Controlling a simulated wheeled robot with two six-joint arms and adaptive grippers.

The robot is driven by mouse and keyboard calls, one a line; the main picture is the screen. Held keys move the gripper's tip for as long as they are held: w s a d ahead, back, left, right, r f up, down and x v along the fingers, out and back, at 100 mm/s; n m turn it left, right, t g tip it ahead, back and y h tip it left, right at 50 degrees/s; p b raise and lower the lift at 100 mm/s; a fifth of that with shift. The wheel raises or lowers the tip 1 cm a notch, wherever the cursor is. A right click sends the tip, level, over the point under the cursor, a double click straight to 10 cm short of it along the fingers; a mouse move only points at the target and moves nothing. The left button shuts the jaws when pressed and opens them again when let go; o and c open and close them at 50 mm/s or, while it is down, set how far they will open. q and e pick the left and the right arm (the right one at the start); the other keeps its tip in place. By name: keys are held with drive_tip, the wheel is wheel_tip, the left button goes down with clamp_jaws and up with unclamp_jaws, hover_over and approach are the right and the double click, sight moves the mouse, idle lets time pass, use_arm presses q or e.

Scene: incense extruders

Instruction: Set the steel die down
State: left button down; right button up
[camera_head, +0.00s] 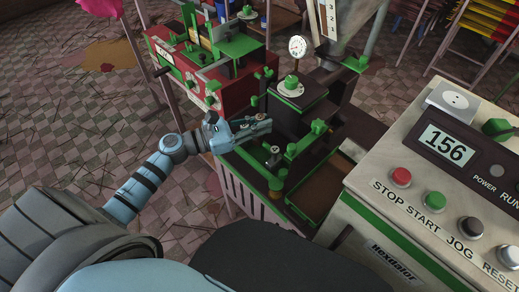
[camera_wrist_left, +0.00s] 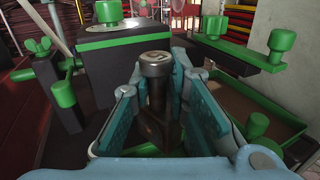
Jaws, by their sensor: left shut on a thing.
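My left gripper (camera_head: 262,126) reaches in from the left over the near edge of the dark extruder bench. In the left wrist view its blue fingers (camera_wrist_left: 160,100) close on both sides of the steel die (camera_wrist_left: 154,66). The die is a dark metal cylinder with a mark on its round top. Its lower part is shaded between the fingers, and I cannot tell whether it touches anything below. In the head view the die is hard to make out at the gripper. My right gripper is in neither view.
A dark block with a green rim (camera_head: 298,94) stands behind the gripper, with a gauge (camera_head: 297,46) above. Green clamps and knobs (camera_head: 318,127) surround the area. A brown tray (camera_head: 325,186) lies to the right. A control box (camera_head: 400,215) reading 156 stands at the right.

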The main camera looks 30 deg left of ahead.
sight(258, 145)
use_arm(q)
drive_tip(key=f, duration=0.2)
drive_tip(key=f+b, duration=0.1)
drive_tip(key=f, duration=0.2)
drive_tip(key=f+b, duration=0.1)
drive_tip(key=f, duration=0.1)
drive_tip(key=shift+s+f, duration=0.3)
drive_tip(key=shift+s+d, duration=0.1)
drive_tip(key=shift+s, duration=0.1)
drive_tip(key=c, duration=1.5)
unclamp_jaws()
drive_tip(key=shift+w+f, duration=0.1)
drive_tip(key=shift+c, duration=0.2)
drive_tip(key=shift+w+f, duration=0.2)
drive_tip(key=shift+w, duration=0.35)
drive_tip(key=shift+r, duration=0.1)
drive_tip(key=shift+s+r, duration=0.1)
drive_tip(key=shift+s, duration=0.05)
drive_tip(key=v, duration=1.2)
